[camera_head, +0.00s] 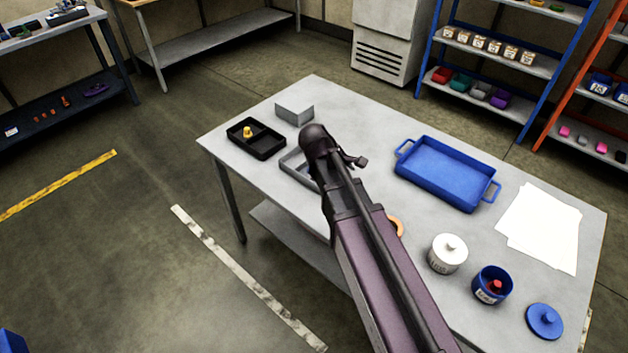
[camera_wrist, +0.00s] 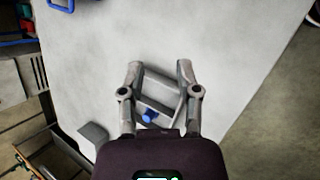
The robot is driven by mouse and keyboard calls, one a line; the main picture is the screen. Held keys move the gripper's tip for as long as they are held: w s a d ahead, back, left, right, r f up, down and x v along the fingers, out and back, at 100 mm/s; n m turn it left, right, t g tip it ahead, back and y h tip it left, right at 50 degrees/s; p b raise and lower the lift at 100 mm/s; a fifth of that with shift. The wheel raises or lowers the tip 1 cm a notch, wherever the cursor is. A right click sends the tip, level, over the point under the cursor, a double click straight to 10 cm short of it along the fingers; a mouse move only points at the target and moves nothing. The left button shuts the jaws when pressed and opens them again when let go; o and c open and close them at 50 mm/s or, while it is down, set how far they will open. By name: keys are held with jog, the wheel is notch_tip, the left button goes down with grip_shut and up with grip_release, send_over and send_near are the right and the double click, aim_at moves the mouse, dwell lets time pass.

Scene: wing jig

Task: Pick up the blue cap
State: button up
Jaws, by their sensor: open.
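A small blue cap (camera_wrist: 149,115) shows in the wrist view, between the two fingers of my gripper and close to the palm side of the picture. It appears to lie in a grey tray (camera_wrist: 158,82). In the head view my arm hides the cap and covers part of this grey tray (camera_head: 293,163). My gripper (camera_wrist: 160,68) is open with nothing between its fingertips, and it is above the table over the tray. How high it is above the cap, I cannot tell.
On the table (camera_head: 236,128) stand a black tray (camera_head: 270,152) with a yellow piece, a grey block (camera_head: 295,113), a blue tray (camera_head: 445,172), white papers (camera_head: 540,228), a white pot (camera_head: 447,254), a blue pot (camera_head: 491,287) and a blue lid (camera_head: 545,320). An orange ring (camera_head: 397,226) is partly behind my arm.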

jog(key=w+a+f+n+t+h+b, duration=0.1)
jog(key=w+a+f+n+t+b, duration=0.1)
jog(key=a+n+b, duration=0.2)
jog(key=w+a+f+n+t+h+b, duration=0.1)
jog(key=w+a+f+n+t+b, duration=0.1)
jog(key=a+b, duration=0.4)
jog(key=w+a+f+n+t+h+b, duration=0.1)
jog(key=a+f+n+b, duration=0.3)
jog(key=a, duration=0.7)
jog(key=shift+w+f+n+t+b, duration=0.1)
jog(key=shift+w+n+t+b, duration=0.25)
jog(key=shift+n, duration=0.35)
jog(key=shift+w+f+n+t+b, duration=0.1)
jog(key=shift+n+t, duration=0.35)
jog(key=shift+n, duration=0.25)
jog(key=shift+a+r+h, duration=0.15)
jog(key=shift+a+h, duration=0.15)
jog(key=shift+a, duration=0.05)
jog(key=b, duration=0.3)
send_near(309, 172)
jog(key=shift+w+d+r, duration=0.2)
jog(key=shift+w+d, duration=0.35)
jog(key=shift+w, duration=0.05)
jog(key=shift+w+d+r, duration=0.15)
jog(key=shift+w+d, duration=0.45)
jog(key=shift+w+d+f, duration=0.1)
jog(key=shift+w+d, duration=0.25)
jog(key=shift+d, duration=0.05)
